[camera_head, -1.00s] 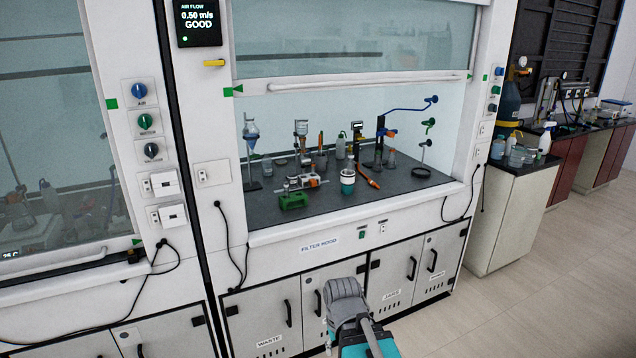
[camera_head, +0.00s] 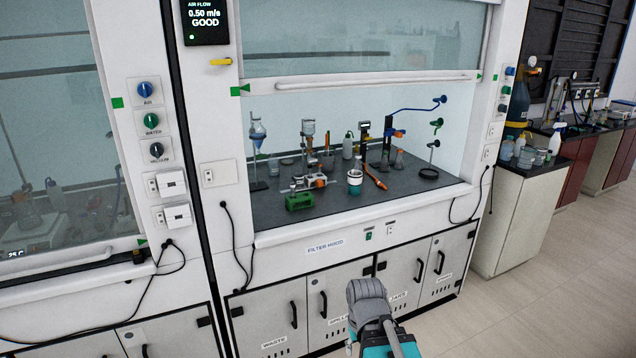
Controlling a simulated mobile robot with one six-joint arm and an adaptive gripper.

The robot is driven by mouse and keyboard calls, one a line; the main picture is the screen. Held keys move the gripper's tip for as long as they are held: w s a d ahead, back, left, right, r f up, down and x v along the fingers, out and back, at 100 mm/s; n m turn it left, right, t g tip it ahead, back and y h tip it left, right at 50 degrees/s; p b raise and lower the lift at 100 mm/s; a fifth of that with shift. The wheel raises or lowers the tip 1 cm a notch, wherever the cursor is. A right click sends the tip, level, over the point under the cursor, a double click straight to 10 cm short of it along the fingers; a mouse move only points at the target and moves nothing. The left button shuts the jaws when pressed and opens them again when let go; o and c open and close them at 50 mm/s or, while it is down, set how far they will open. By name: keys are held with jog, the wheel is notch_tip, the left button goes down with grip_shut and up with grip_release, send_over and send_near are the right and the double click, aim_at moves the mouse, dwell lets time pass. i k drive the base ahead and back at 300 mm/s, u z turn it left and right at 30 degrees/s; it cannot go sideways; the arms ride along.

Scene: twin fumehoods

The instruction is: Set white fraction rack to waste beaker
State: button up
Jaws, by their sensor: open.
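I cannot single out a white fraction rack with certainty. A low whitish and metallic assembly with orange parts (camera_head: 310,183) stands near the front left of the right-hand hood's dark worktop. A white cup with a dark teal band (camera_head: 354,184) stands right of it, near the front edge; I cannot tell whether it is the waste beaker. The two stand apart. My grey and teal arm shows at the bottom centre, in front of the cabinet doors and below the worktop. My gripper is not visible.
A green block (camera_head: 299,201) sits at the worktop's front left. The raised sash (camera_head: 362,80) hangs above the opening. Bare worktop (camera_head: 415,188) shows at right.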

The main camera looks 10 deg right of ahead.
aim_at(318, 182)
jog(key=i, duration=0.95)
